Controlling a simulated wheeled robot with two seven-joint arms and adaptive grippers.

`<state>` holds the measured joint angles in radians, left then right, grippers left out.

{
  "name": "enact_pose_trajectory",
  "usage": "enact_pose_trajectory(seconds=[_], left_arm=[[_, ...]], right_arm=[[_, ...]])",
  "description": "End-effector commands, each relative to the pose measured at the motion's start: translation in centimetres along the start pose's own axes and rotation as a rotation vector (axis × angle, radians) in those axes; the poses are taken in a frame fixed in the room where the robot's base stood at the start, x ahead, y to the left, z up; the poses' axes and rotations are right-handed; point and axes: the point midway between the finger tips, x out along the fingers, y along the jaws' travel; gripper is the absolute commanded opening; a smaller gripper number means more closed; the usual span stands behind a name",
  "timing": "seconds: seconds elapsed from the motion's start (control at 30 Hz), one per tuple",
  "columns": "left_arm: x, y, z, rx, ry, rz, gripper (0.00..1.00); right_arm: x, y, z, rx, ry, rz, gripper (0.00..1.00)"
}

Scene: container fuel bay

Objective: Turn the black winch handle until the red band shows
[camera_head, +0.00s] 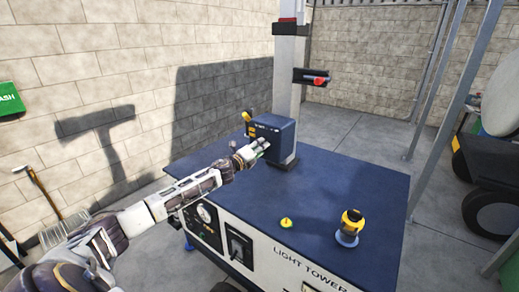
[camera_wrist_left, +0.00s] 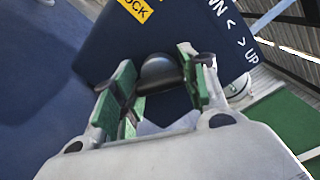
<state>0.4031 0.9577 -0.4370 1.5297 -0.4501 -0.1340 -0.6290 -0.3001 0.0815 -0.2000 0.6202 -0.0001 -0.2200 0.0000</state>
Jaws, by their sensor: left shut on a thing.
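The winch is a dark blue box (camera_head: 273,133) at the foot of the grey mast (camera_head: 289,75), on the blue top of the light tower. My left gripper (camera_head: 262,146) reaches to the front of the box. In the left wrist view, a black rounded knob of the winch handle (camera_wrist_left: 160,70) sits between the green-padded fingers of my left gripper (camera_wrist_left: 160,82), which are shut on it. The rest of the handle is hidden by the fingers. A red stripe (camera_head: 288,19) shows on the mast near the top edge. My right gripper is not in view.
A yellow knob (camera_head: 247,116) stands at the box's left. A small yellow knob (camera_head: 286,223) and a yellow-black fitting (camera_head: 351,223) stand on the blue top (camera_head: 330,190). A black bar with a red part (camera_head: 313,78) juts from the mast. A block wall is behind.

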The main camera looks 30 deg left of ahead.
Motion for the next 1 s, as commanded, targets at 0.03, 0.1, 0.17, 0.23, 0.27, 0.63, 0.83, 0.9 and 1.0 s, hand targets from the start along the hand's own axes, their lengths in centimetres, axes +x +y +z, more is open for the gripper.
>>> enact_pose_trajectory(seconds=[0.03, 0.1, 0.17, 0.23, 0.27, 0.63, 0.83, 0.9, 1.0], left_arm=[[-0.01, 0.07, -0.09, 0.046, 0.002, 0.001, 0.20], [-0.01, 0.07, -0.10, 0.110, 0.002, 0.001, 0.20], [-0.01, 0.08, -0.10, 0.161, 0.003, 0.001, 0.20], [-0.01, 0.07, -0.06, 0.216, 0.002, 0.001, 0.20], [-0.01, 0.07, -0.05, 0.239, 0.002, 0.000, 0.20], [-0.02, 0.18, -0.12, 0.404, 0.003, 0.001, 0.20], [-0.02, 0.19, -0.13, 0.422, 0.002, 0.001, 0.20], [-0.02, 0.19, -0.14, 0.422, 0.003, 0.001, 0.20], [-0.02, 0.19, -0.14, 0.421, 0.003, 0.001, 0.20]], right_arm=[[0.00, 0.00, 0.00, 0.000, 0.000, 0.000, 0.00], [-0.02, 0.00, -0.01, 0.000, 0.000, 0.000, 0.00], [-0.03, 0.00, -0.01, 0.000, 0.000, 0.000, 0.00], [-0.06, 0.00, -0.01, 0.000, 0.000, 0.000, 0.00], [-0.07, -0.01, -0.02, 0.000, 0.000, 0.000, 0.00], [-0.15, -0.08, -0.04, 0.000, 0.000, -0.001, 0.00], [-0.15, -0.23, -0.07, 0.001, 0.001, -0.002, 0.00], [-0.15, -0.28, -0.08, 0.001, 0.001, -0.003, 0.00], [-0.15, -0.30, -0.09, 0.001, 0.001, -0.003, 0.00]])
